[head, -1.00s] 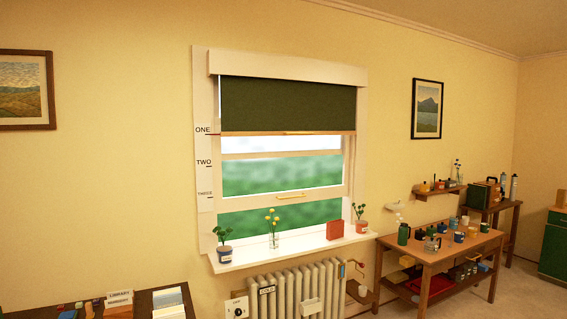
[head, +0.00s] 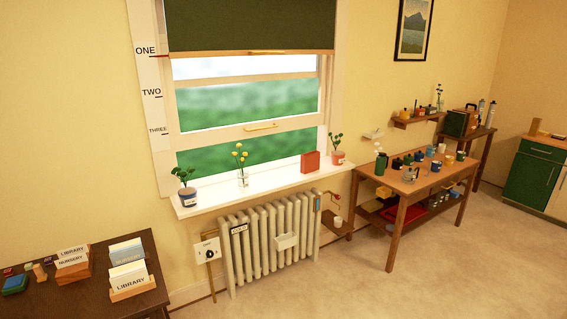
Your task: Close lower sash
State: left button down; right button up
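The window's lower sash (head: 296,124) is raised partway, with an open gap between its bottom rail and the sill. A yellow handle (head: 261,127) is fixed on that bottom rail. The white sill (head: 270,189) holds a potted plant at its left end (head: 185,198), a glass vase with yellow flowers (head: 243,180), a red box (head: 310,162) and another potted plant (head: 338,157). A dark green blind (head: 250,25) covers the top of the window. Neither gripper shows in the head view.
A radiator (head: 270,245) stands below the sill. A dark desk (head: 85,297) with card holders is at lower left. A wooden table (head: 410,182) with mugs and pots is to the right. The floor (head: 350,285) in front is clear.

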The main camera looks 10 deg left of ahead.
aim_at(186, 141)
jog(key=i+u, duration=0.4)
jog(key=i, duration=1.85)
